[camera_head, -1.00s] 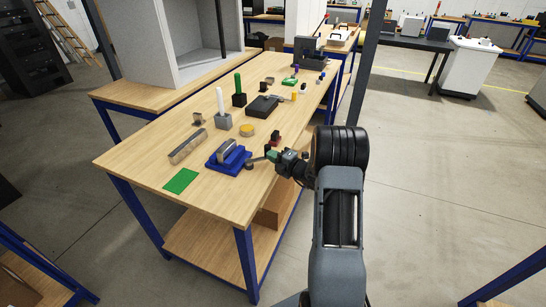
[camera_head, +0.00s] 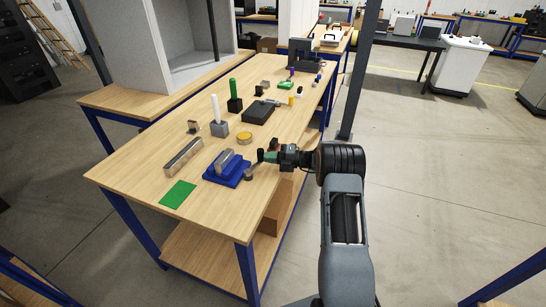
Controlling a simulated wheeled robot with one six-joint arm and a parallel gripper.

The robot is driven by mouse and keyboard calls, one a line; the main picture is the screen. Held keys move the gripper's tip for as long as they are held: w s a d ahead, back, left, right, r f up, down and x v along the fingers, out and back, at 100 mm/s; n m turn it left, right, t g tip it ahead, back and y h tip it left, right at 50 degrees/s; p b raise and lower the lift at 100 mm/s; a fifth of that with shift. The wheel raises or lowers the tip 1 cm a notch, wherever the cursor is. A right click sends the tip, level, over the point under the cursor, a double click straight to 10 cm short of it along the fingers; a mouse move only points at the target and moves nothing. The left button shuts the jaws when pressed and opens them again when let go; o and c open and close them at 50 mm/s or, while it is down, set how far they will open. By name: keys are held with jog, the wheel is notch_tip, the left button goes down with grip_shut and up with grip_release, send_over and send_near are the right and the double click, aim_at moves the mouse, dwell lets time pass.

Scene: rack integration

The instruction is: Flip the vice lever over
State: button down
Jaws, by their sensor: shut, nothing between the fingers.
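The blue vice (camera_head: 221,178) sits near the front edge of the wooden workbench, with a grey metal block (camera_head: 227,160) in its top. Its grey lever (camera_head: 257,164) sticks out on the right side, toward the bench edge, with a round knob at its lower end. My gripper (camera_head: 272,156) is shut, at the right of the lever by the bench edge. Its tip is close to the lever's upper end; I cannot tell whether they touch.
A green mat (camera_head: 177,194) and a long metal bar (camera_head: 184,157) lie left of the vice. A yellow disc (camera_head: 244,138), a grey block with a white rod (camera_head: 218,128) and a black box (camera_head: 258,112) stand behind it. The workbench (camera_head: 133,170) has clear wood at front left.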

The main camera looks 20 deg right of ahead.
jog(key=shift+w, duration=0.4)
jog(key=shift+w+a, duration=0.1)
jog(key=shift+w, duration=0.05)
dwell(0.4)
